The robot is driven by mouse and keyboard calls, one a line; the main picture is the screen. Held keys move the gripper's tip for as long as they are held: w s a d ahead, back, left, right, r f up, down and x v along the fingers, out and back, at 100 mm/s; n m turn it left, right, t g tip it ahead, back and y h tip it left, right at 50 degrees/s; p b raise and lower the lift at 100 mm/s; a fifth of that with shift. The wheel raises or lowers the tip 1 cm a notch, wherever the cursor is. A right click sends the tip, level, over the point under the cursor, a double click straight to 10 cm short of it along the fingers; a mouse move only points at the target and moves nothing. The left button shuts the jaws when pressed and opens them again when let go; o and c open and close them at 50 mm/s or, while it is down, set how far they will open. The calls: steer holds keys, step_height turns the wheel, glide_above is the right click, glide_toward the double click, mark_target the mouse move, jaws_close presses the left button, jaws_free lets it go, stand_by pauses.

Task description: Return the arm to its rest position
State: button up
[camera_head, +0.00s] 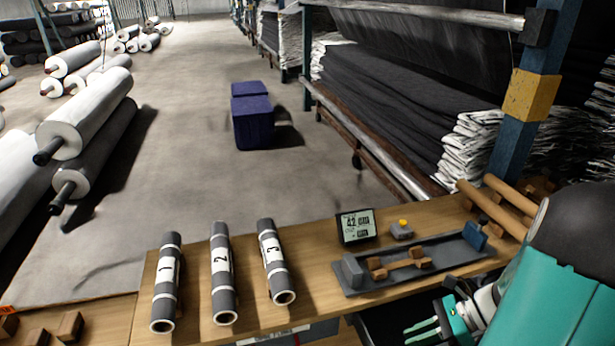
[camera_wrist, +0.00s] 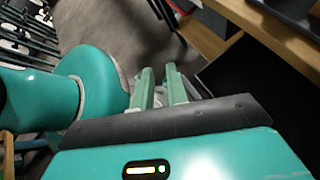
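My gripper (camera_head: 424,332) is low at the right of the head view, beside the front edge of the wooden bench (camera_head: 330,263). Its green fingers also show in the wrist view (camera_wrist: 159,73), parallel with a gap between them. Nothing shows between the fingertips, so it is open and empty. My teal arm is folded at the lower right of the head view, close to the bench's right end.
Grey rolls labelled 1 (camera_head: 167,284), 2 (camera_head: 222,272) and 3 (camera_head: 274,262) lie on the bench. A dark tray (camera_head: 445,266) with wooden blocks and a small display (camera_head: 356,227) are nearby. A blue post (camera_head: 520,125) and fabric rack stand behind; the floor beyond holds blue bins (camera_head: 253,122).

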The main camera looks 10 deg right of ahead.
steer(key=s+a+r+n+t+h, duration=0.1)
steer(key=a+r+n+t+h, duration=0.2)
steer(key=a+r+n+h, duration=0.7)
steer(key=a+r+n, duration=0.7)
steer(key=r+n, duration=0.3)
steer(key=n, duration=0.4)
steer(key=shift+s+a+h, duration=0.15)
steer(key=shift+a+h, duration=0.15)
steer(key=shift+a, duration=0.05)
